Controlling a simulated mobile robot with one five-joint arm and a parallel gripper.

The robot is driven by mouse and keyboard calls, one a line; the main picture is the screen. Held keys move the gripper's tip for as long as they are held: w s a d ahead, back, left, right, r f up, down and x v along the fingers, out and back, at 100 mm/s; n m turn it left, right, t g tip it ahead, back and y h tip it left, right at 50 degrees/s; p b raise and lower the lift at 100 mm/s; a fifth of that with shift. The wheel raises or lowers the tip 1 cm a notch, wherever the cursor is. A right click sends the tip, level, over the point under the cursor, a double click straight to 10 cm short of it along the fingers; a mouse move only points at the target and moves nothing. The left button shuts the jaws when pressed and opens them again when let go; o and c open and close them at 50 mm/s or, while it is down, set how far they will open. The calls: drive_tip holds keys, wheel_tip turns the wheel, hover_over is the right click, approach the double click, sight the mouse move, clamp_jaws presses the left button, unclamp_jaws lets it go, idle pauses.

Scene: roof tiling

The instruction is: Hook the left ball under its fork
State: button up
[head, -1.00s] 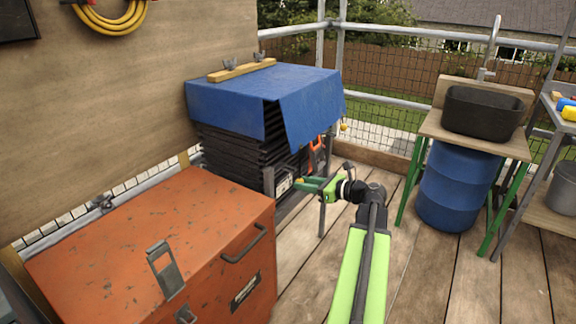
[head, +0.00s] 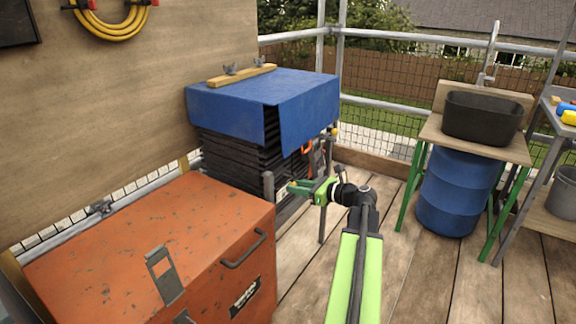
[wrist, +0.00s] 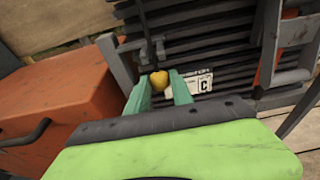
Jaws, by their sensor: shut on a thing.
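My gripper (head: 295,187) is at the front of the tile stack, low beside a grey post. In the wrist view its two green fingertips (wrist: 160,88) are closed around a yellow ball (wrist: 158,80). A dark cord runs up from the ball. A dark fork-like bracket (wrist: 132,46) on the grey post stands just up and left of the ball; the ball is apart from it in the picture. Whether the cord touches the fork I cannot tell. A blue tarp (head: 245,100) covers the top of the black tile stack (head: 228,155). Another yellow ball (head: 335,132) shows at the tarp's right side.
An orange toolbox (head: 150,245) stands close at left of my arm. A white label (wrist: 190,82) is on the stack behind the gripper. A blue barrel (head: 455,195) and a green-legged bench with a black tub (head: 480,118) stand right. The plank floor between is clear.

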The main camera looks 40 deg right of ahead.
drive_tip(key=shift+x, duration=0.9)
drive_tip(key=shift+r, duration=0.1)
drive_tip(key=shift+r+p, duration=0.85)
drive_tip(key=shift+p, duration=0.05)
drive_tip(key=shift+r, duration=0.1)
drive_tip(key=o, duration=1.5)
drive_tip(key=shift+s+d+f+b, duration=0.15)
drive_tip(key=shift+s+d, duration=0.1)
drive_tip(key=shift+s, duration=0.85)
drive_tip(key=shift+s+d+f+b, duration=0.15)
drive_tip(key=shift+s+d, duration=0.15)
drive_tip(key=shift+s, duration=0.85)
drive_tip(key=shift+s+d+f+b, duration=0.15)
drive_tip(key=shift+s+d+f, duration=0.1)
drive_tip(key=shift+s, duration=0.85)
